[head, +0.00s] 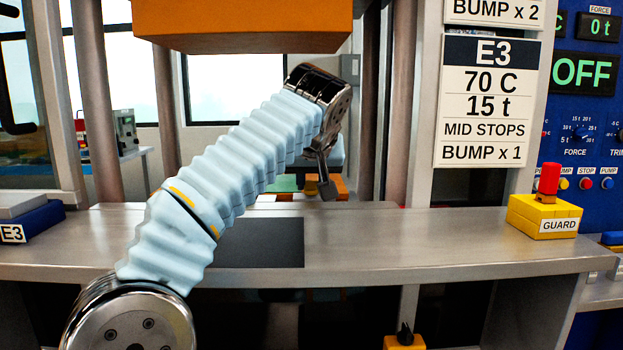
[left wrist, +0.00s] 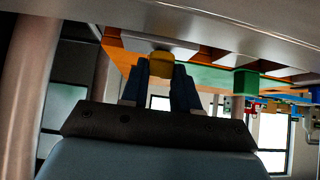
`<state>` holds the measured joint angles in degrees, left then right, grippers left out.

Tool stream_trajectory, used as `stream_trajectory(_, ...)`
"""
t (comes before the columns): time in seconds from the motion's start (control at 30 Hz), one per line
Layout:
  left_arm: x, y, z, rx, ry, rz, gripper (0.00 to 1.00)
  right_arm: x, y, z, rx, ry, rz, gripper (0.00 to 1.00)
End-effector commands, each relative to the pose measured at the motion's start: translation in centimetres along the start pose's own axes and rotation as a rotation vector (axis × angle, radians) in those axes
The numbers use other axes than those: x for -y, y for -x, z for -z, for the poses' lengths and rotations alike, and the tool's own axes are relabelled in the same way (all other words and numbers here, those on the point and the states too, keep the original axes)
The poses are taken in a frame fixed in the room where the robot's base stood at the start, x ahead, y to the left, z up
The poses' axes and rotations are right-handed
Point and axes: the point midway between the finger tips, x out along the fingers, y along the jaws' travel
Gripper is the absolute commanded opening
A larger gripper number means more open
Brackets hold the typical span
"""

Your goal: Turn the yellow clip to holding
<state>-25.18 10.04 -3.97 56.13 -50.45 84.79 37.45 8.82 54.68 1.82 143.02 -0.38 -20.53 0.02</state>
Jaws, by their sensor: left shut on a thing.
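The yellow clip (left wrist: 161,65) shows in the left wrist view as a small yellow piece between my two dark fingers. My left gripper (left wrist: 160,80) is shut on it. In the head view my left arm reaches from the lower left up over the grey bench, and my left gripper (head: 328,190) points down behind the bench's back edge, in the press opening. The clip cannot be made out in the head view. Which way it is turned is unclear. My right gripper is in neither view.
A large orange block (head: 240,25) hangs above my arm between metal columns. The grey bench (head: 420,240) has a dark plate (head: 262,243) set in it. A yellow GUARD box (head: 543,216) with a red knob stands at right. A sign (head: 487,100) hangs above.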

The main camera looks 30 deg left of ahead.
Motion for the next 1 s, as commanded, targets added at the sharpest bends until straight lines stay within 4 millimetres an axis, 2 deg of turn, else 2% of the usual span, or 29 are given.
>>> stream_trajectory(0.1,0.0,0.0,0.0,0.0,0.001,0.0,0.0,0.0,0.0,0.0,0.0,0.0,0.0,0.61)
stream_trajectory(0.13,0.0,0.0,0.0,0.0,0.001,0.0,0.34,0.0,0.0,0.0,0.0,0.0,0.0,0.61)
stream_trajectory(0.27,0.0,0.0,0.0,0.0,0.0,-0.001,0.54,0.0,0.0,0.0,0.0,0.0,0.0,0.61)
stream_trajectory(0.53,0.0,0.0,0.0,0.0,0.0,-0.001,0.55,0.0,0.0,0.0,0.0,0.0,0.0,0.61)
stream_trajectory(0.67,-0.1,0.8,0.0,-0.001,-0.001,-0.003,0.55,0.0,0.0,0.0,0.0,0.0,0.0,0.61)
stream_trajectory(0.77,-0.1,2.5,0.0,-0.002,0.0,-0.004,0.55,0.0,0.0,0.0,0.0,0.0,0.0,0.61)
stream_trajectory(1.0,-0.2,8.9,0.0,-0.002,0.001,-0.007,0.55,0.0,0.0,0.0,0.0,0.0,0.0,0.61)
